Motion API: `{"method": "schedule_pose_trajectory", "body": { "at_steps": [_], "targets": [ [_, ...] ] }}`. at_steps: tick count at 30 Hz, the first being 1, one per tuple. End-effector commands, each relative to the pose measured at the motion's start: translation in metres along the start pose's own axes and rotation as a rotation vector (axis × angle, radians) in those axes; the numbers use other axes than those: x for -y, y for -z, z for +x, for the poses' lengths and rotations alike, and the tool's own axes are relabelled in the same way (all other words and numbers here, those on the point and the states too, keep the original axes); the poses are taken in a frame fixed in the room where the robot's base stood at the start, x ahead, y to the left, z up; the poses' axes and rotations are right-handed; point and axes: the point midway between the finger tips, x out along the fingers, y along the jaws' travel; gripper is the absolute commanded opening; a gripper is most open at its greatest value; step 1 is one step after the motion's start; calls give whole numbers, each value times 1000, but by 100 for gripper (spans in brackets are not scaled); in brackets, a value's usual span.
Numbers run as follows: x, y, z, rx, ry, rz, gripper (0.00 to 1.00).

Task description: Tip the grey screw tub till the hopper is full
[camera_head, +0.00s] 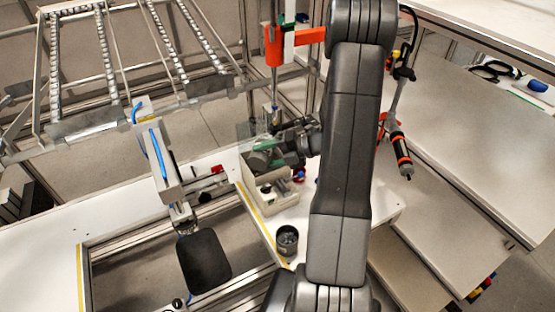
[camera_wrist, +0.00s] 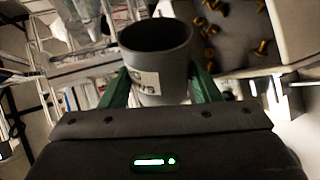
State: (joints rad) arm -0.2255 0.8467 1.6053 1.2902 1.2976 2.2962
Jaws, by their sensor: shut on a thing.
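My gripper (camera_wrist: 152,88) has its green fingers shut on the grey screw tub (camera_wrist: 159,50), one finger on each side. The tub has a white, partly readable label. Its dark mouth faces the top of the wrist view, and its contents cannot be made out. Several brass screws (camera_wrist: 236,30) show over a grey surface beyond the tub, inside a pale-walled container (camera_wrist: 288,28); I cannot tell for sure whether this is the hopper. In the head view my gripper (camera_head: 264,150) is above the bench by a clear-walled thing, and the tub is mostly hidden.
A pale bin (camera_head: 261,205) with small parts stands below my gripper on the white bench. A dark round cup (camera_head: 287,240) stands in front of it. A roller rack (camera_head: 120,60) is at the left. A hanging screwdriver (camera_head: 400,150) is at the right, near grey shelves.

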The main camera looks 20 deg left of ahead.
Motion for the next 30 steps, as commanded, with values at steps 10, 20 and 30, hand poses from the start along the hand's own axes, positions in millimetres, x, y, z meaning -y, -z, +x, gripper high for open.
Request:
{"method": "schedule_pose_trajectory", "body": {
  "at_steps": [10, 20, 30],
  "targets": [
    [-2, -3, 9, 77, 36, -194, 23],
    [-2, -6, 9, 153, 73, -383, 23],
    [-6, -9, 6, 217, 105, -540, 23]
  ]
}}
